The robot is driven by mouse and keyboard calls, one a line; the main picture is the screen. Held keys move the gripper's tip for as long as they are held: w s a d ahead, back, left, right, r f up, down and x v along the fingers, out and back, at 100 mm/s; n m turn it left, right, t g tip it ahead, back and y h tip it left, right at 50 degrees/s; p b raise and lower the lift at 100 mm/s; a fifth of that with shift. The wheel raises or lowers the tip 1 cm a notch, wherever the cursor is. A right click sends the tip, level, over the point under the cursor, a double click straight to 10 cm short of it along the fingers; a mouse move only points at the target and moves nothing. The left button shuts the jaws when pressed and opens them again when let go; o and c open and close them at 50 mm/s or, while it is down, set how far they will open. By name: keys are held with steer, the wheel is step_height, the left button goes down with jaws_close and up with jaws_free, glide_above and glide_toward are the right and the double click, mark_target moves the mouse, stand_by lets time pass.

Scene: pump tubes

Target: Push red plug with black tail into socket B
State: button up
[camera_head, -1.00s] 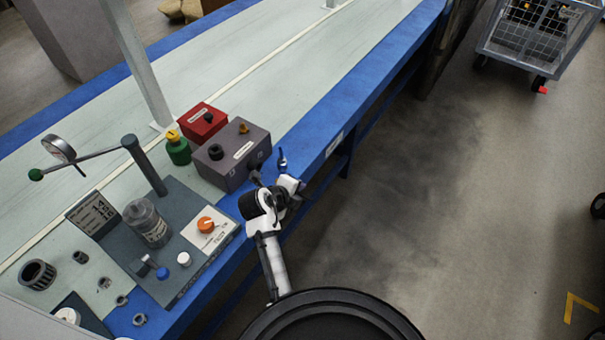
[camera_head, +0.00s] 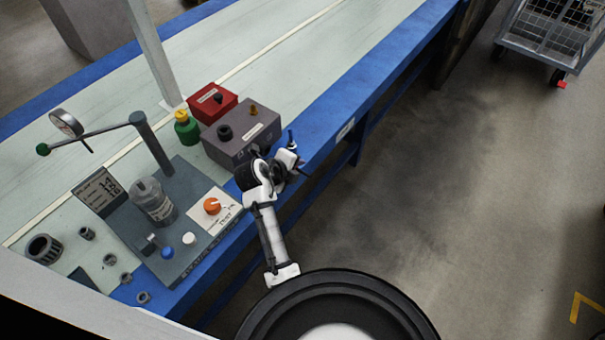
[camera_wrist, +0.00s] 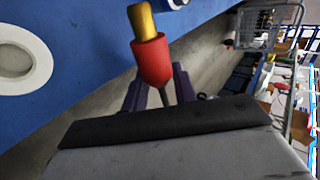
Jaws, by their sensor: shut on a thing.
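In the wrist view a red plug (camera_wrist: 151,62) with a yellow-gold tip points upward in the picture. A thin dark grey stem (camera_wrist: 172,94) runs from its lower end between the purple-grey fingers of my gripper (camera_wrist: 160,92). My gripper is shut on this plug. In the head view my gripper (camera_head: 288,158) is at the blue bench edge, just right of the grey-purple box (camera_head: 240,130). My arm covers part of the box's front face. Socket B cannot be made out there, and the plug is too small to tell in that view.
The wrist view shows a white ring (camera_wrist: 22,55) on blue. A wire trolley (camera_head: 548,35) stands far right.

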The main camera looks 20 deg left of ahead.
steer(key=shift+w+a+b, duration=0.2)
steer(key=shift+a, duration=0.35)
steer(key=shift+w+a+b, duration=0.15)
steer(key=shift+a, duration=0.35)
steer(key=shift+b, duration=0.65)
stand_by(1.0)
steer(key=shift+w+a+b, duration=0.35)
steer(key=shift+a+b, duration=0.1)
steer(key=shift+a, duration=0.5)
steer(key=shift+w+a+b, duration=0.3)
steer(key=shift+a+b, duration=0.15)
steer(key=shift+a, duration=0.45)
steer(key=o, duration=1)
steer(key=shift+o, duration=0.2)
steer(key=b+v, duration=0.1)
steer(key=v, duration=1.2)
steer(key=shift+s+r+b, duration=0.25)
steer(key=shift+s+b, duration=0.05)
steer(key=shift+a, duration=0.2)
